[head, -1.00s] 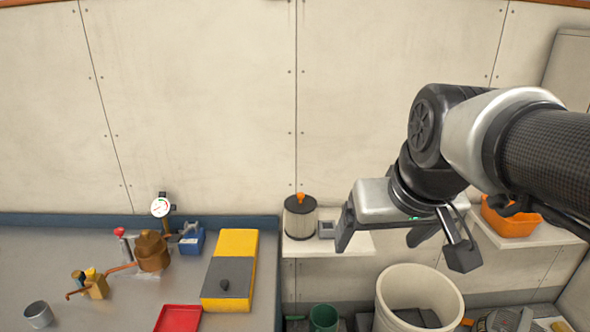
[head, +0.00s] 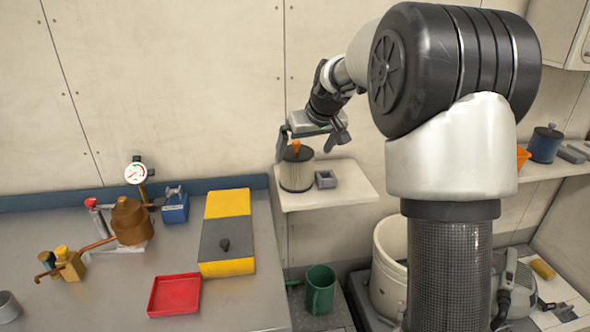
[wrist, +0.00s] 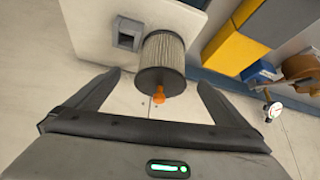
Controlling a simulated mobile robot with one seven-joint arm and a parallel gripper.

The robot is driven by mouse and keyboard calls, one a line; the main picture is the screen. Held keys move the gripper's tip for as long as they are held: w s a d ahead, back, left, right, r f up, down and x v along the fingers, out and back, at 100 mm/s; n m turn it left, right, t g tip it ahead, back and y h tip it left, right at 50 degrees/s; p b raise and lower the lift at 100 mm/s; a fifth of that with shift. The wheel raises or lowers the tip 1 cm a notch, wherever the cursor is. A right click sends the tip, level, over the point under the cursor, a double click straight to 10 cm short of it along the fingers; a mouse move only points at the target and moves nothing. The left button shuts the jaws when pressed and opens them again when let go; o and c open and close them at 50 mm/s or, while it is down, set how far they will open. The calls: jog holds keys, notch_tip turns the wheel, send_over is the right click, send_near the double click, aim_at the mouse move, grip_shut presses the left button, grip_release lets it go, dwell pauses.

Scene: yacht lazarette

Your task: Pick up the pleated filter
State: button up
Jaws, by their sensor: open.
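The pleated filter (head: 296,172) is a pale ribbed cylinder with a dark top and an orange knob. It stands upright on a small white shelf (head: 335,196) against the wall. In the wrist view the filter (wrist: 161,58) is ahead of my gripper, its orange knob toward the camera and between the fingers. My gripper (head: 311,150) is open above the filter, its fingers pointing down around the top; the wrist view shows both fingers (wrist: 160,88) apart with nothing held. I cannot tell whether a finger touches the filter.
A small grey square block (head: 326,179) sits on the shelf right of the filter. A yellow and grey case (head: 228,205) and red tray (head: 174,295) lie on the bench at left. A green mug (head: 320,289) and white bucket (head: 389,275) stand below.

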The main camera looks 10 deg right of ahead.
aim_at(296, 167)
jog(key=x, duration=1)
jog(key=shift+a+f+b, duration=0.2)
jog(key=shift+a+b, duration=0.05)
jog(key=shift+b, duration=0.1)
jog(key=shift+r, duration=0.1)
jog(key=c, duration=1.1)
